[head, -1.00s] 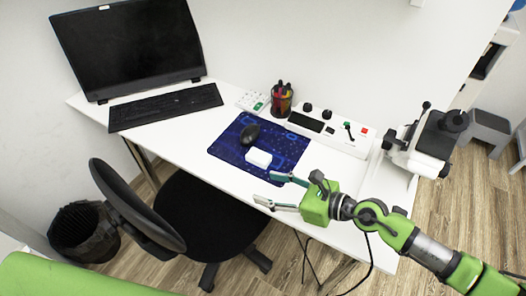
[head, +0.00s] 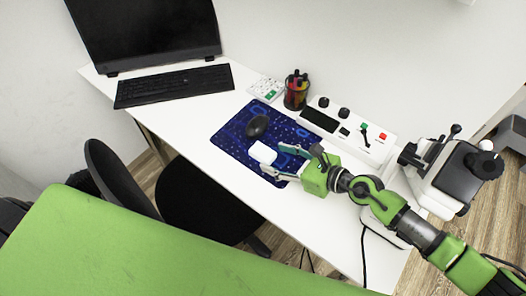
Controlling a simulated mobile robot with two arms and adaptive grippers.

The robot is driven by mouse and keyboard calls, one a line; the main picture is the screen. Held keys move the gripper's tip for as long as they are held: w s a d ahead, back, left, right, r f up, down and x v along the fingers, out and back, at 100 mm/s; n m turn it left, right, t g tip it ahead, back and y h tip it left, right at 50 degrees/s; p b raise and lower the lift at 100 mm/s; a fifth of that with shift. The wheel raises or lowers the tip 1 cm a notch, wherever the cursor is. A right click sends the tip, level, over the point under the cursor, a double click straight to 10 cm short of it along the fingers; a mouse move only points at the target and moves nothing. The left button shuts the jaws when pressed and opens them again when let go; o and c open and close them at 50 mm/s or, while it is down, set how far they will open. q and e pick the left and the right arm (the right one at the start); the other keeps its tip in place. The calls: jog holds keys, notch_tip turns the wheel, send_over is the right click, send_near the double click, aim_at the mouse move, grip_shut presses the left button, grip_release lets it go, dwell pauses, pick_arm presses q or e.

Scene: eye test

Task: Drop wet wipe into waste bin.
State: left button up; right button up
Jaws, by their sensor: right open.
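The wet wipe appears to be the small white block-shaped item (head: 262,153) on the blue patterned mouse pad (head: 228,136). My right gripper (head: 273,158) is open, with its two fingers pointing left and the white item just at their tips. I cannot tell whether they touch it. The waste bin (head: 80,181) shows only as a dark bit behind the chair back at the left. Most of it is hidden by a green surface in the foreground. My left gripper is not in view.
A black mouse (head: 257,126) lies close to the white item.

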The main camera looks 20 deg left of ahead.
aim_at(264, 152)
jog(key=shift+w+a+f, duration=0.35)
jog(key=shift+a+f, duration=0.05)
jog(key=shift+a, duration=0.05)
jog(key=b+x, duration=0.1)
jog(key=x, duration=0.4)
jog(key=shift+w+d+f, duration=0.1)
jog(key=shift+w+f, duration=0.05)
jog(key=shift+w, duration=0.05)
jog(key=c, duration=0.8)
